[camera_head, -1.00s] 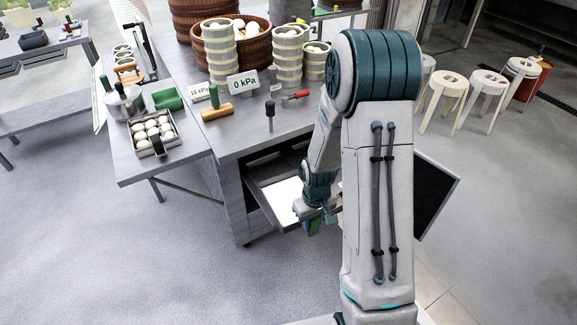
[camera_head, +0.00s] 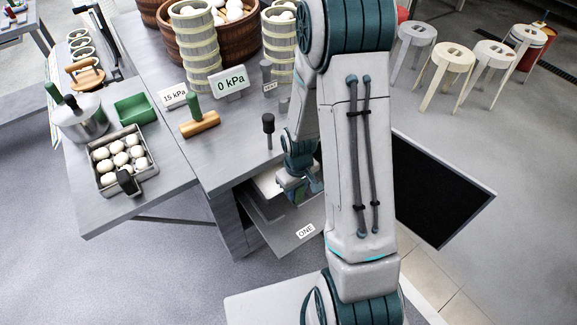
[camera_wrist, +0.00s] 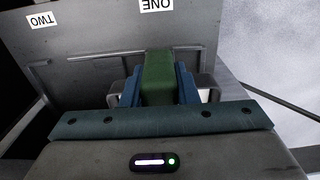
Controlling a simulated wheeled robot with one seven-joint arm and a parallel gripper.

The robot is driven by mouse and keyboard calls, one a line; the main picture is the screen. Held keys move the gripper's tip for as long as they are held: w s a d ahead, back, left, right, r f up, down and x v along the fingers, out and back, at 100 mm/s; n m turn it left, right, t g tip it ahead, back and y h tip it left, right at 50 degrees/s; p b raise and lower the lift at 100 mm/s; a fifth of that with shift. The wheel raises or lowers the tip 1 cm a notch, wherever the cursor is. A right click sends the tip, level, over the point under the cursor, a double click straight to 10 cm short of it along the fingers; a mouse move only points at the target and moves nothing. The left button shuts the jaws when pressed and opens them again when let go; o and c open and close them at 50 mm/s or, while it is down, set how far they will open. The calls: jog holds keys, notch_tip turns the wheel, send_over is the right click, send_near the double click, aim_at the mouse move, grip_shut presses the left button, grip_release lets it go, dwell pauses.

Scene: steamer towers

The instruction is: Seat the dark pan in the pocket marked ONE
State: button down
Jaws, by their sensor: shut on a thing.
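My gripper (camera_head: 300,190) is low in front of the grey cabinet under the table. In the wrist view its blue fingers (camera_wrist: 158,82) are shut on a green grip (camera_wrist: 158,75). A grey bracket shows on both sides of the fingers. I cannot tell whether the grip belongs to the dark pan; no dark pan is clearly visible. The label ONE (camera_wrist: 156,4) is on a grey panel (camera_wrist: 105,45) beyond the fingers, upside down, with TWO (camera_wrist: 41,20) to its left. In the head view the label ONE (camera_head: 306,230) is on the pulled-out tray (camera_head: 280,237), below my gripper.
A bun tray (camera_head: 120,158) is at left. Pale stools (camera_head: 448,65) stand at right.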

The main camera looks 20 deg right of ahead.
jog(key=shift+w, duration=0.5)
jog(key=shift+s, duration=0.2)
jog(key=shift+f+b, duration=0.2)
jog(key=shift+b, duration=0.15)
jog(key=b, duration=0.4)
send_over(295, 217)
jog(key=shift+s+f, duration=0.1)
jog(key=shift+f, duration=2.2)
jog(key=shift+f+b, duration=1.6)
jog(key=shift+f, duration=0.1)
jog(key=shift+f+b, duration=0.85)
jog(key=shift+f, duration=0.15)
